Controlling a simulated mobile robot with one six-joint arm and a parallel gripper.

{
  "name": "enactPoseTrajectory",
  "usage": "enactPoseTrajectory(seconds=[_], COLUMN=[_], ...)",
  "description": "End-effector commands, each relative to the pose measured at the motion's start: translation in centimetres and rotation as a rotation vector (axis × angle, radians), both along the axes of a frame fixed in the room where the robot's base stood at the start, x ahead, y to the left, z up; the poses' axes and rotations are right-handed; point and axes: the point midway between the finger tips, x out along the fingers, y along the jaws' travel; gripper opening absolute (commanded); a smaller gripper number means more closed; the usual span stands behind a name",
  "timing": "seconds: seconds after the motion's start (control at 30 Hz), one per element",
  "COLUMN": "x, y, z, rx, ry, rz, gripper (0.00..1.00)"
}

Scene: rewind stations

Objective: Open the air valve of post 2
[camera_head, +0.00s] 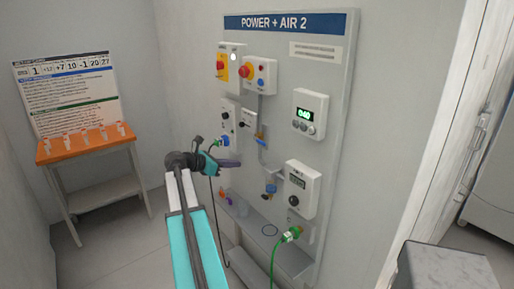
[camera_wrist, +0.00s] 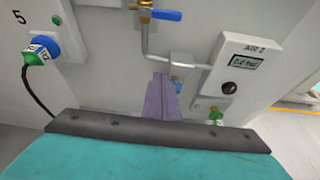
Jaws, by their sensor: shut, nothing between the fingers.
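The air valve of post 2 is on the panel (camera_head: 340,100) headed "POWER + AIR 2". Its blue lever (camera_wrist: 165,15) sits at the top of the wrist view, lying across the upright metal pipe (camera_wrist: 146,40); it also shows small in the head view (camera_head: 260,136). My gripper (camera_wrist: 161,82) has purple fingers, shut with nothing between them. They point at the panel below the lever and do not appear to touch it. In the head view my gripper (camera_head: 238,164) is left of the pipe and lower than the lever. The AIR 2 gauge (camera_wrist: 246,62) shows a small, hard-to-read bar value.
A blue part (camera_wrist: 177,84) sits lower on the pipe behind my fingers. A plug with a black cable (camera_wrist: 40,52) is in the blue socket at left. A green hose (camera_head: 274,262) hangs at lower right. An orange-topped table (camera_head: 88,146) stands at left.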

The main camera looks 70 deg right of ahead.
Motion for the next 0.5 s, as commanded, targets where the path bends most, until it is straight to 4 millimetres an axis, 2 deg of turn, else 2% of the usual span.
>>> enactPoseTrajectory(seconds=[0.03, 0.13, 0.5], x=[-0.8, -1.5, -1.8], y=[-0.6, -1.1, -1.3], z=[1.4, 2.6, 2.9], rx=[-0.007, -0.013, -0.015], ry=[0.018, 0.043, 0.049], rz=[-0.007, -0.011, -0.013], gripper=[0.00, 0.00, 0.00])
